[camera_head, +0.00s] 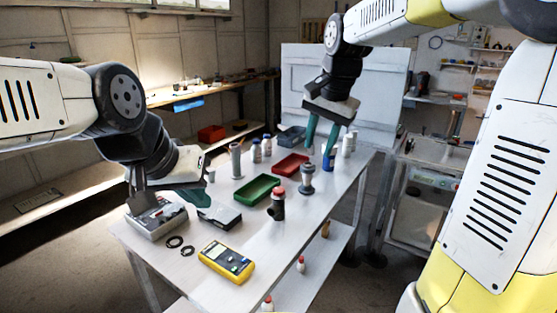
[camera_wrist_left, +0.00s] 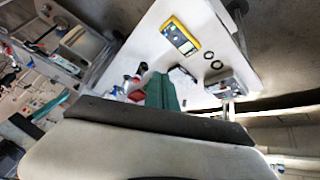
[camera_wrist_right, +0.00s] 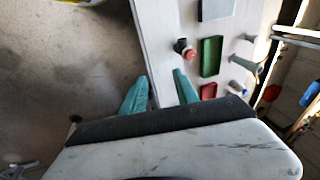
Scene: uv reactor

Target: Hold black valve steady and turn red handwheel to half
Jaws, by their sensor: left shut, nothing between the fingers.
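The black valve (camera_head: 278,210) stands upright on the white table, with the red handwheel (camera_head: 278,190) on its top. The right wrist view also shows the red handwheel (camera_wrist_right: 190,54) beside the dark valve body (camera_wrist_right: 180,45). My left gripper (camera_head: 207,197) is shut and empty, left of the valve above the grey device and black box. Its teal fingers (camera_wrist_left: 162,90) show together in the left wrist view. My right gripper (camera_head: 317,158) is open, with teal fingers pointing down over the far right part of the table. Neither gripper touches the valve.
A green tray (camera_head: 257,190) and a red tray (camera_head: 291,164) lie behind the valve. A grey fitting (camera_head: 307,181) stands right of it. A yellow meter (camera_head: 227,261), black rings (camera_head: 180,246), a black box (camera_head: 219,217) and a grey device (camera_head: 157,220) lie in front and left.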

